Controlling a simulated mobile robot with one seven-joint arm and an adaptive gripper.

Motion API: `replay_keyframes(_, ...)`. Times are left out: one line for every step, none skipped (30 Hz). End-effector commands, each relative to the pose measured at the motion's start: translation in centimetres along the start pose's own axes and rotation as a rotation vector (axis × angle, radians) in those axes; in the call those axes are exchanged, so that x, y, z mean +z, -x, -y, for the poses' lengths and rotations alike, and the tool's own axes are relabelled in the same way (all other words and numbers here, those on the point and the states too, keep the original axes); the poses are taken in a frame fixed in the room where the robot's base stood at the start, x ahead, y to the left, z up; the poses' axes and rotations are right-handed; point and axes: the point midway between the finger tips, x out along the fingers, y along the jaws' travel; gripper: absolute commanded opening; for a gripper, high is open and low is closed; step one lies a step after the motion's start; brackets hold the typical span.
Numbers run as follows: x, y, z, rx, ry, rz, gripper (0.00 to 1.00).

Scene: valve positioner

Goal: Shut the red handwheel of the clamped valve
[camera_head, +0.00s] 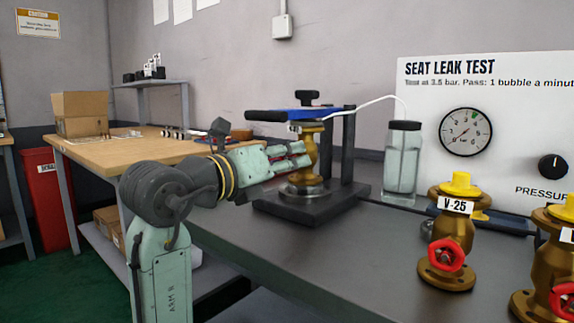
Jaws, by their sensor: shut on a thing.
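The clamped brass valve (311,138) stands upright on a round base in a dark clamp fixture (285,206), under a blue bar (300,113). My gripper (303,155) reaches in from the left at mid-height of the valve. Its pale green fingers are closed in front of the valve body, where the handwheel would sit. The red handwheel of this valve is almost wholly hidden by the fingers, so its turn position cannot be told.
A glass bottle (401,165) with a white tube stands right of the fixture, before the seat leak test panel (500,85) with its gauge (465,132). Valve V-25 (453,230) and another brass valve (552,250) stand at the right. The bench front (345,255) is clear.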

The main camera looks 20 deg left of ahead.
Motion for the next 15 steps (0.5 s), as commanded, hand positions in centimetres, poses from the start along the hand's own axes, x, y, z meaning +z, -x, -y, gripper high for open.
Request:
replay_keyframes(-0.14,-0.04,0.0,-0.001,-0.023,-0.002,0.0)
replay_keyframes(-0.14,-0.04,-0.01,-0.001,-0.037,-0.002,0.0)
replay_keyframes(-0.14,-0.04,-0.01,-0.001,-0.052,-0.003,0.0)
replay_keyframes(-0.13,-0.05,-0.01,-0.001,-0.063,-0.003,0.0)
replay_keyframes(-0.13,-0.05,-0.01,-0.001,-0.072,-0.003,0.0)
replay_keyframes(-0.13,-0.05,-0.01,-0.001,-0.083,-0.003,0.0)
replay_keyframes(-0.12,-0.05,-0.02,-0.001,-0.091,-0.003,0.0)
replay_keyframes(-0.12,-0.05,-0.01,-0.001,-0.097,-0.003,0.0)
replay_keyframes(-0.12,-0.05,-0.01,-0.001,-0.103,-0.003,0.0)
replay_keyframes(-0.11,-0.05,-0.01,-0.001,-0.107,-0.003,0.0)
replay_keyframes(-0.11,-0.05,-0.01,-0.001,-0.111,-0.003,0.0)
replay_keyframes(-0.11,-0.05,-0.01,-0.001,-0.115,-0.003,0.0)
replay_keyframes(-0.11,-0.05,-0.01,-0.001,-0.117,-0.003,0.0)
replay_keyframes(-0.1,-0.05,-0.01,-0.001,-0.119,-0.003,0.0)
replay_keyframes(-0.1,-0.05,-0.01,-0.001,-0.12,-0.003,0.0)
